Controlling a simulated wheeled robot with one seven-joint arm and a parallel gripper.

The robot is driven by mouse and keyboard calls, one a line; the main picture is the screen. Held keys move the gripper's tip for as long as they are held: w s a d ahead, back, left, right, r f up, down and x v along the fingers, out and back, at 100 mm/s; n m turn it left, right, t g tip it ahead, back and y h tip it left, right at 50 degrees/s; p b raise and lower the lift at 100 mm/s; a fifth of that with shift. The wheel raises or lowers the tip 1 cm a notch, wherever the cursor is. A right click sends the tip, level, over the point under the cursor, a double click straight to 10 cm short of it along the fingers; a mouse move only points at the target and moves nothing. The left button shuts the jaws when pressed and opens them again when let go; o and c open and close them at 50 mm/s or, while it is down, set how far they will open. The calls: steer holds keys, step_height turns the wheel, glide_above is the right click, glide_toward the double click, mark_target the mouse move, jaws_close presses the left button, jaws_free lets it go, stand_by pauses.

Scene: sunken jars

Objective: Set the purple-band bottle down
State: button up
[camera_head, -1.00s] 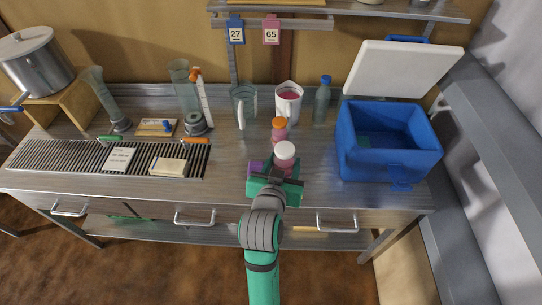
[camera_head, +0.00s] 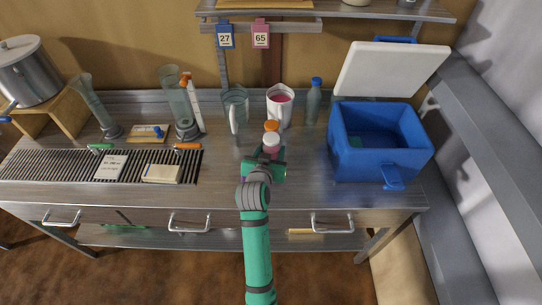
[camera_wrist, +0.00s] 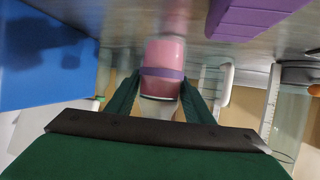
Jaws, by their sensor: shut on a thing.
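The purple-band bottle is pink with a white cap; its cap and upper part show in the head view (camera_head: 271,143). The gripper also shows in the wrist view (camera_wrist: 160,90). The arm hides the bottle's lower part in the head view, and I cannot tell whether its base touches the worktop.
An orange-capped bottle (camera_head: 271,126) is close behind. A purple block (camera_wrist: 245,18) lies near the bottle in the wrist view. An open blue cooler (camera_head: 380,165) stands right. Behind are a mug of pink liquid (camera_head: 280,108), a clear jug (camera_head: 235,108) and a blue-capped bottle (camera_head: 313,103).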

steer(key=shift+w+f, duration=0.45)
steer(key=shift+f, duration=1.45)
steer(key=shift+f, duration=0.15)
steer(key=o, duration=1.3)
